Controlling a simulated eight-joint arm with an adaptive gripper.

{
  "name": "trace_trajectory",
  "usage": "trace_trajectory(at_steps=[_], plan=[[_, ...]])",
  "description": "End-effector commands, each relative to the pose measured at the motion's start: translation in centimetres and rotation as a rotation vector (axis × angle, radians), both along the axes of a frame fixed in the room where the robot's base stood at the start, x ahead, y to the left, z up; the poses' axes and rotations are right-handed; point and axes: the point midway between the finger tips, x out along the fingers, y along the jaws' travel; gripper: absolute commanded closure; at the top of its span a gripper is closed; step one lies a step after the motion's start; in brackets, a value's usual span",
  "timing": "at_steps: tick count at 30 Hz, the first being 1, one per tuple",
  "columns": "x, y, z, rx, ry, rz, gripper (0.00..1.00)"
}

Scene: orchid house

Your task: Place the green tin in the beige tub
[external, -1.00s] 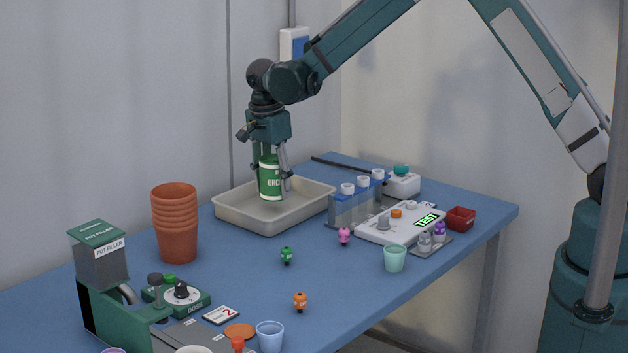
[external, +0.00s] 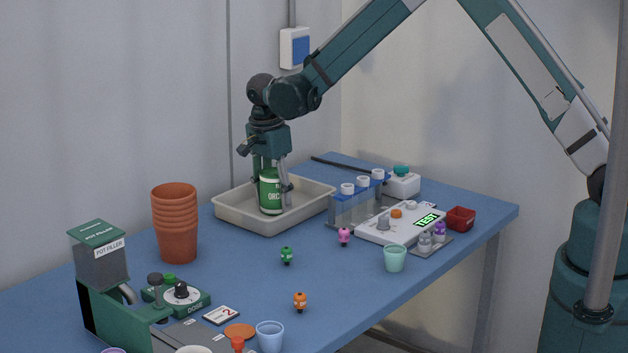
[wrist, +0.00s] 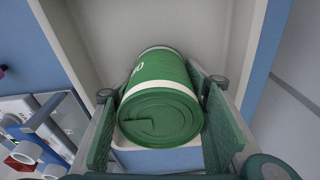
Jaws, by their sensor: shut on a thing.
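The green tin (external: 271,194) with white bands is upright inside the walls of the beige tub (external: 311,206), low near its floor; I cannot tell whether it touches the floor. My gripper (external: 270,176) is shut on the tin from above, with a finger on each side. In the wrist view the tin (wrist: 162,105) lies between the two finger pads of my gripper (wrist: 160,125), its lid facing the camera. The tub (wrist: 110,40) shows around and beyond it.
A stack of terracotta pots (external: 177,225) stands left of the tub. A test-tube rack (external: 357,204) and a white tester (external: 400,226) stand close on its right. Small figures, including a green one (external: 287,256), stand in front. Blue table between them is bare.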

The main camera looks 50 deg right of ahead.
Motion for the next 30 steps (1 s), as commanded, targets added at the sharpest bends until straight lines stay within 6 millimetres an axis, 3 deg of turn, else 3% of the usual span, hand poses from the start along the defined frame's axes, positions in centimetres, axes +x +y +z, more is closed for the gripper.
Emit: trace_trajectory(at_steps=[4, 5, 8, 23, 30], plan=[[0.0, 0.0, -0.4, 0.000, 0.000, 0.000, 0.74], [0.0, 0.0, -0.3, 0.000, 0.000, 0.000, 0.55], [0.0, 0.0, -0.3, 0.000, 0.000, 0.000, 0.42], [0.0, 0.0, 0.1, 0.000, 0.000, 0.000, 0.42], [0.0, 0.3, 2.5, 0.000, 0.000, 0.000, 0.42]])
